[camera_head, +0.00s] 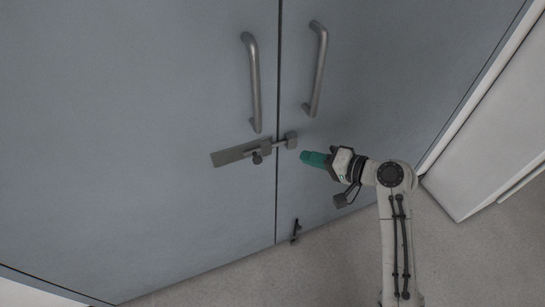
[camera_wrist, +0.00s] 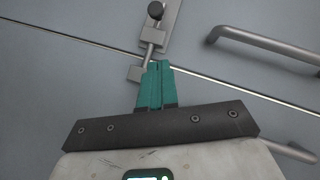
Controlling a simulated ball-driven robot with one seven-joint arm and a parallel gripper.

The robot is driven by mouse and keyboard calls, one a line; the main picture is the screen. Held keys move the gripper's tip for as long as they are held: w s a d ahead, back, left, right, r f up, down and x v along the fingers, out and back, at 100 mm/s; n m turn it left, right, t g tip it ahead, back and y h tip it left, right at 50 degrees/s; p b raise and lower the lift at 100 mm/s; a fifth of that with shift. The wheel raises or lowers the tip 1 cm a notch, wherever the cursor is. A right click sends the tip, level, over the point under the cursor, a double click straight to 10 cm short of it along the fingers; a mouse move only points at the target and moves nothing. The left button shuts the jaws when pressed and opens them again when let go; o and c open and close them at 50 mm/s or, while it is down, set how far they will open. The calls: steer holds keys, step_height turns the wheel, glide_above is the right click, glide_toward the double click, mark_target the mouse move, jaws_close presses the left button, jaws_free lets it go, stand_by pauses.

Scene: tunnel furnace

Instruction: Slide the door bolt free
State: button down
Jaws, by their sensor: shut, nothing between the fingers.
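The door bolt (camera_head: 258,150) is a grey metal rod with a dark knob (camera_head: 257,158), on a plate (camera_head: 232,154) on the left door. The rod spans the gap into a catch (camera_head: 291,140) on the right door. My gripper (camera_head: 303,155) has teal fingers, shut and empty, just right of and below the catch. In the wrist view the fingertips (camera_wrist: 159,64) lie near the catch (camera_wrist: 136,73) and the rod (camera_wrist: 149,50); I cannot tell whether they touch. The knob (camera_wrist: 155,10) shows at the top, beyond the fingertips.
Two tall grey doors carry vertical bar handles, one on the left door (camera_head: 254,85) and one on the right (camera_head: 317,70). A small dark fitting (camera_head: 296,230) sits low at the door seam. A white panel (camera_head: 490,150) stands at the right. Speckled floor (camera_head: 240,285) is clear.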

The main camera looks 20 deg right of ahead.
steer(key=w+a+f+p, duration=0.2)
steer(key=w+a+f, duration=0.2)
steer(key=w+a, duration=0.3)
steer(key=shift+a+f, duration=0.2)
steer(key=shift+a, duration=0.15)
steer(key=shift+s, duration=0.1)
steer(key=a+p, duration=0.1)
steer(key=a, duration=0.5)
steer(key=shift+a, duration=0.15)
steer(key=shift+r, duration=0.1)
